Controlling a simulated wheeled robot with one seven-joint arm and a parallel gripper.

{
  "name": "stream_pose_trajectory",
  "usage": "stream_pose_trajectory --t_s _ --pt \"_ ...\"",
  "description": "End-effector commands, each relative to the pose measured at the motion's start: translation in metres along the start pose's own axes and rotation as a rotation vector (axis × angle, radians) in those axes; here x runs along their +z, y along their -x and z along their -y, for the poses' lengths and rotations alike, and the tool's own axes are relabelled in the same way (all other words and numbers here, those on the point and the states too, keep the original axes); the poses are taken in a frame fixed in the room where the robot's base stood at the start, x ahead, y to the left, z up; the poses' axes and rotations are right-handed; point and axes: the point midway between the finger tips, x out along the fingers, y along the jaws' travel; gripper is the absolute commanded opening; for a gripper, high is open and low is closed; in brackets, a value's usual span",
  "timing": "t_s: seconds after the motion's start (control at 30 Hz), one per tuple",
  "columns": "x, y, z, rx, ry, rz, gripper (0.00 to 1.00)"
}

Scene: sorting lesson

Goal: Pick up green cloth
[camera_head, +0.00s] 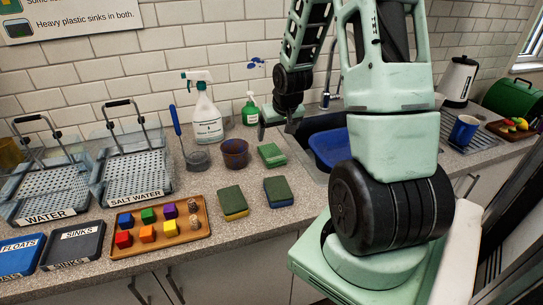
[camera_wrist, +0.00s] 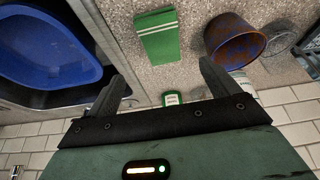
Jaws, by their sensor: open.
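The green cloth (camera_head: 271,155) is a small folded rectangle lying flat on the speckled counter, left of the sink. In the wrist view the green cloth (camera_wrist: 158,37) shows a pale stripe and lies just beyond the fingertips, between their lines. My gripper (camera_head: 275,122) is above the counter's back part, near the green spray bottle and behind the cloth in the head view. In the wrist view my gripper (camera_wrist: 163,80) has its fingers wide apart with nothing between them. It is not touching the cloth.
A brown cup (camera_head: 235,153) stands just left of the cloth. A blue basin (camera_head: 330,148) sits in the sink at right. A green bottle (camera_head: 250,112) and a white spray bottle (camera_head: 207,120) stand behind. Two sponges (camera_head: 233,201) (camera_head: 278,191) lie in front.

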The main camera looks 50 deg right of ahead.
Motion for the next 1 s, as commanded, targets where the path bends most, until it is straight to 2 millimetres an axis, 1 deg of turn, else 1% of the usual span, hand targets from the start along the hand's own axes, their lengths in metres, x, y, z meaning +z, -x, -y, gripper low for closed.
stream_pose_trajectory --t_s 0.03,0.2,0.3,0.57,0.8,0.9,1.0 --pt "0.001 -0.009 0.001 -0.001 0.001 0.005 0.87" --pt "0.000 -0.034 0.001 -0.001 0.000 0.004 0.87" --pt "0.000 -0.043 0.001 -0.001 0.001 0.002 0.87" --pt "0.001 -0.056 0.002 0.000 0.000 0.003 0.87" --pt "0.004 -0.085 0.004 0.000 0.001 0.004 0.87" --pt "0.004 -0.094 0.004 0.000 0.001 0.002 0.87" --pt "0.004 -0.100 0.004 0.000 0.001 0.002 0.87"
